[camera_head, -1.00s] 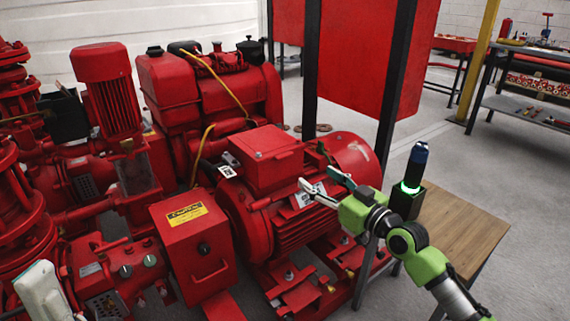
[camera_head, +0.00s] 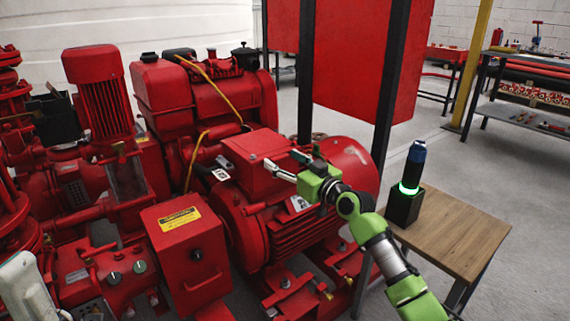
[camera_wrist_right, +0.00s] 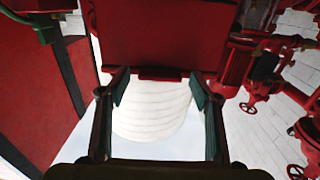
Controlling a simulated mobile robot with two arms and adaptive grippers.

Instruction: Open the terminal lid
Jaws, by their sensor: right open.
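The red terminal box with its flat lid (camera_head: 252,146) sits on top of the large red motor (camera_head: 345,160) in the head view. In the right wrist view the red box (camera_wrist_right: 155,38) fills the top middle. My right gripper (camera_head: 282,160) is at the box's right side, close to the lid's edge. In the right wrist view its two fingers (camera_wrist_right: 158,85) are spread, with nothing between them, and point at the box's lower edge. Whether a finger touches the lid cannot be told. The lid looks shut.
A red control box with a yellow label (camera_head: 180,219) stands in front of the motor. A wooden table (camera_head: 455,235) at the right carries a black and blue device with a green ring (camera_head: 410,190). A dark post (camera_head: 392,90) and red panel (camera_head: 350,60) rise behind the motor.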

